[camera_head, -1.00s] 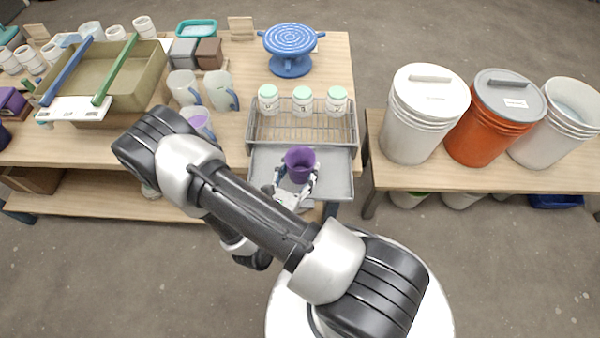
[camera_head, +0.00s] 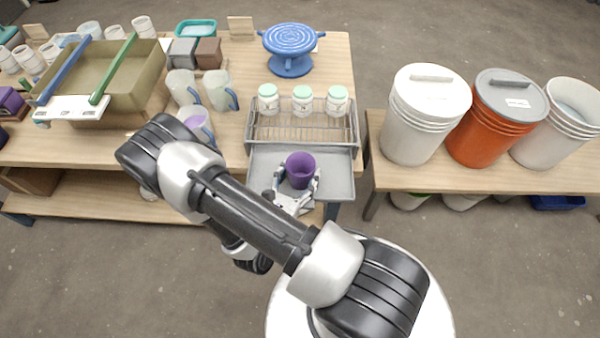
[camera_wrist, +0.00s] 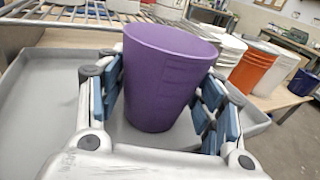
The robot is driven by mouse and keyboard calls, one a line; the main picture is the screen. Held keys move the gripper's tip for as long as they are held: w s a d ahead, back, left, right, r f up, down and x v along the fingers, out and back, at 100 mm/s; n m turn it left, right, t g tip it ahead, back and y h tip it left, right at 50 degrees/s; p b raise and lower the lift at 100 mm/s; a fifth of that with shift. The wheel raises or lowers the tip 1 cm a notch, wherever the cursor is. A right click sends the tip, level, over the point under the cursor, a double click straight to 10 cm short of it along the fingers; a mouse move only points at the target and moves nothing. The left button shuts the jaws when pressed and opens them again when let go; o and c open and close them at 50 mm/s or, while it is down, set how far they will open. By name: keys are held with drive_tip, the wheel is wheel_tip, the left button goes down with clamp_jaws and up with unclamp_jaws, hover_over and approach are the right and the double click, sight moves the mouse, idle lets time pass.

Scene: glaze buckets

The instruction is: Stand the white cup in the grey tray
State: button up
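A purple cup (camera_head: 300,170) is upright between the fingers of my gripper (camera_head: 299,184), over the grey tray (camera_head: 340,180) at the front of the table. In the wrist view the purple cup (camera_wrist: 165,80) fills the space between the blue finger pads of my gripper (camera_wrist: 160,105), which appears shut on it. The grey tray (camera_wrist: 35,110) spreads beneath and around it. I cannot tell whether the cup's base touches the tray. Several white cups (camera_head: 143,27) stand at the far left; none is in the tray.
A wire rack (camera_head: 300,133) with white, green-lidded jars (camera_head: 302,100) stands right behind the tray. Mugs (camera_head: 218,92) are to its left. A blue turntable (camera_head: 290,50) stands behind. White (camera_head: 408,130) and orange (camera_head: 478,135) buckets are on the right table.

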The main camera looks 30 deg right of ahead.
drive_tip(key=shift+o, duration=1.2)
drive_tip(key=shift+r, duration=0.1)
drive_tip(key=shift+r+p, duration=0.3)
drive_tip(key=shift+p, duration=0.05)
drive_tip(key=shift+r+p, duration=0.4)
drive_tip(key=shift+r, duration=0.1)
drive_tip(key=f+p+v, duration=0.1)
drive_tip(key=p+v, duration=0.1)
drive_tip(key=v, duration=0.9)
drive_tip(key=s+r+m+g+y, duration=0.2)
drive_tip(key=r+m+y, duration=0.5)
drive_tip(key=r+m, duration=0.5)
drive_tip(key=s+a+r+m+g+y, duration=0.1)
drive_tip(key=s+r+m+y, duration=0.4)
drive_tip(key=r+m, duration=0.7)
wheel_tip(320, 180, up, 7)
drive_tip(key=g+y, duration=0.1)
drive_tip(key=y, duration=0.1)
drive_tip(key=shift+s+a+m+g+y, duration=0.2)
drive_tip(key=shift+s+m+g+y, duration=0.1)
